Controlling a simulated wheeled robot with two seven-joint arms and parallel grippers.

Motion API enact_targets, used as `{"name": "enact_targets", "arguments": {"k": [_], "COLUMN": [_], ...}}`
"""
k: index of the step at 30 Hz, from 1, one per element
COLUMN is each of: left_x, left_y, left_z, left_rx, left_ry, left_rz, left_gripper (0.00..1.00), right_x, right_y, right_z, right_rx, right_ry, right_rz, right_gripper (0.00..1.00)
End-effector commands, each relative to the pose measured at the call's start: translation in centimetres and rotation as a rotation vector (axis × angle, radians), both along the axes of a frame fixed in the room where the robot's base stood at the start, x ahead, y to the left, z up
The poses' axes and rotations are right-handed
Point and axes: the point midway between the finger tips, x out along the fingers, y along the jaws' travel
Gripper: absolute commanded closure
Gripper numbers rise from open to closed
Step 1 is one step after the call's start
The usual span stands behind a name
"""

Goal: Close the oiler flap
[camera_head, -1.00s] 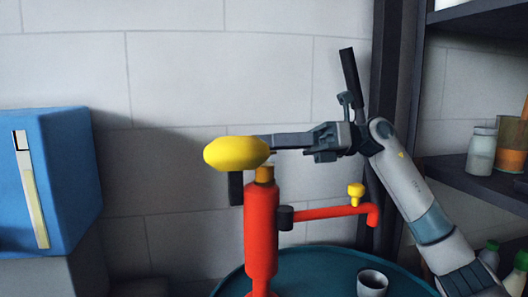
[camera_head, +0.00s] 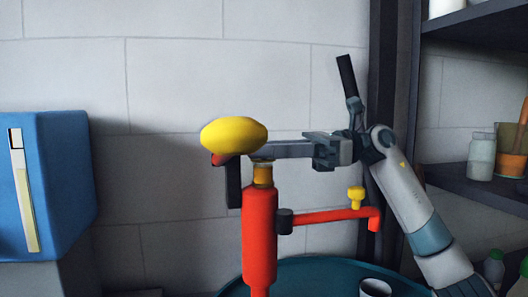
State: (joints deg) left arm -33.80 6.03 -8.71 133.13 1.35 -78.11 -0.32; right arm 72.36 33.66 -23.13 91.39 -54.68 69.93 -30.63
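The oiler has a red upright body (camera_head: 259,235) with a brass-coloured neck. Its rounded yellow flap (camera_head: 234,134) sits above and left of the neck, with a bit of red under its left edge. A dark bar (camera_head: 234,186) hangs below the flap, beside the neck. My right gripper (camera_head: 266,152) reaches in from the right, its long grey finger level, with the tip just under the flap's right edge and above the neck. I cannot tell whether it touches either, or how far apart its fingers are. My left gripper is not in view.
A red side pipe (camera_head: 325,216) with a yellow knob (camera_head: 356,197) sticks out right of the body. A round teal table (camera_head: 315,275) carries a cup (camera_head: 375,287). A blue box (camera_head: 50,185) stands left; dark shelves (camera_head: 485,188) with jars stand right. Space between box and oiler looks free.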

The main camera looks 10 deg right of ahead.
Motion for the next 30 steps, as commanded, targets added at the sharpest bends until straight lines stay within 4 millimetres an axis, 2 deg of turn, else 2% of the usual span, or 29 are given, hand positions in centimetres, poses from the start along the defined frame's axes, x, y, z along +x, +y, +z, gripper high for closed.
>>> {"name": "enact_targets", "arguments": {"k": [6, 7, 9, 22, 30], "left_x": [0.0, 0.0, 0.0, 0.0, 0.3], "left_y": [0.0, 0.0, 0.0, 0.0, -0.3], "left_z": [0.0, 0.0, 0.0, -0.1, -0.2], "left_rx": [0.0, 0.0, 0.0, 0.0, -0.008], "left_ry": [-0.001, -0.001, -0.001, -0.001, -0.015], "left_rz": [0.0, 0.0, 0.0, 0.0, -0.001], "left_gripper": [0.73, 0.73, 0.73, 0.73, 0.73], "right_x": [0.0, 0.0, 0.0, 0.0, 0.1], "right_y": [0.0, 0.0, 0.0, -0.5, -3.5], "right_z": [-0.1, -0.1, -0.1, -0.1, -0.1], "right_rx": [-0.002, -0.002, -0.002, -0.002, -0.002], "right_ry": [0.001, 0.001, 0.001, 0.001, 0.003], "right_rz": [0.001, 0.001, 0.001, -0.001, -0.003], "right_gripper": [1.0, 0.83, 0.67, 0.67, 0.67]}}
